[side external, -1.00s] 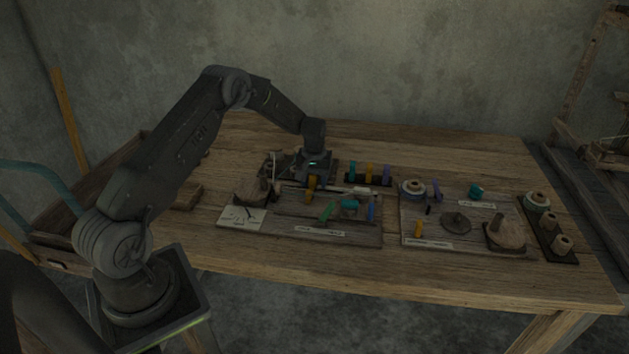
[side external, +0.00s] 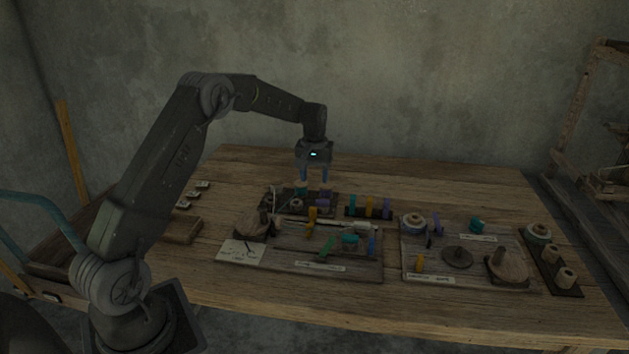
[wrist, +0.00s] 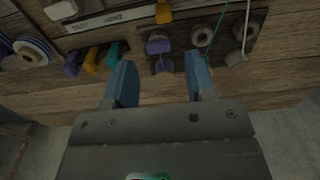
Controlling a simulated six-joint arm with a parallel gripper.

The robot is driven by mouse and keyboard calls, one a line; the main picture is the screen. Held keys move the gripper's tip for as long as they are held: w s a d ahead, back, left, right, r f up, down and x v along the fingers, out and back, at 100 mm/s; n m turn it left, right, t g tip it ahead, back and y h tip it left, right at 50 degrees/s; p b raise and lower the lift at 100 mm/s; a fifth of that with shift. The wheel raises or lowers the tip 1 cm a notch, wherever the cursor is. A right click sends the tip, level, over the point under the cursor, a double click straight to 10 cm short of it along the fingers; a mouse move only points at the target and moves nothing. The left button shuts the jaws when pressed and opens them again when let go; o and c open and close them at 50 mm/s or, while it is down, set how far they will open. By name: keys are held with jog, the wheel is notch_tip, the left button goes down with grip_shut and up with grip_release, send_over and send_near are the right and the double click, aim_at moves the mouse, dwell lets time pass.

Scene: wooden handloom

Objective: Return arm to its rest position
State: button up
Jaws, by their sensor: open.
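My gripper (side external: 313,177) hangs above the back part of the workbench, pointing down, over a dark spool tray (side external: 290,211). Its two blue fingers are apart with nothing between them, also in the wrist view (wrist: 160,85). It is clear of the spools below. In the wrist view the purple spool (wrist: 158,45) lies ahead of the fingers, with an orange piece (wrist: 163,12) farther off.
A dark rack (side external: 355,212) with teal, orange and purple pegs stands right of the tray. Wooden boards with small parts lie in front, one (side external: 300,262) in the middle and one (side external: 470,281) to the right. A small wooden box (side external: 182,229) sits left. Space above the bench is free.

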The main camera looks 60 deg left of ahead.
jog(key=s+d+r+m+t, duration=0.1)
jog(key=s+d+r+m, duration=0.1)
jog(key=s+d+r, duration=0.5)
jog(key=s+d+r+m+t, duration=0.2)
jog(key=s+d+r, duration=0.3)
jog(key=d+r, duration=0.45)
jog(key=s+d+m+t, duration=0.1)
jog(key=s+d, duration=0.3)
jog(key=s, duration=0.5)
jog(key=s+d+m+t, duration=0.1)
jog(key=s+d+m, duration=0.3)
jog(key=s, duration=0.5)
jog(key=shift+s+d+t, duration=0.15)
jog(key=shift+s+t, duration=0.15)
jog(key=shift+s, duration=0.1)
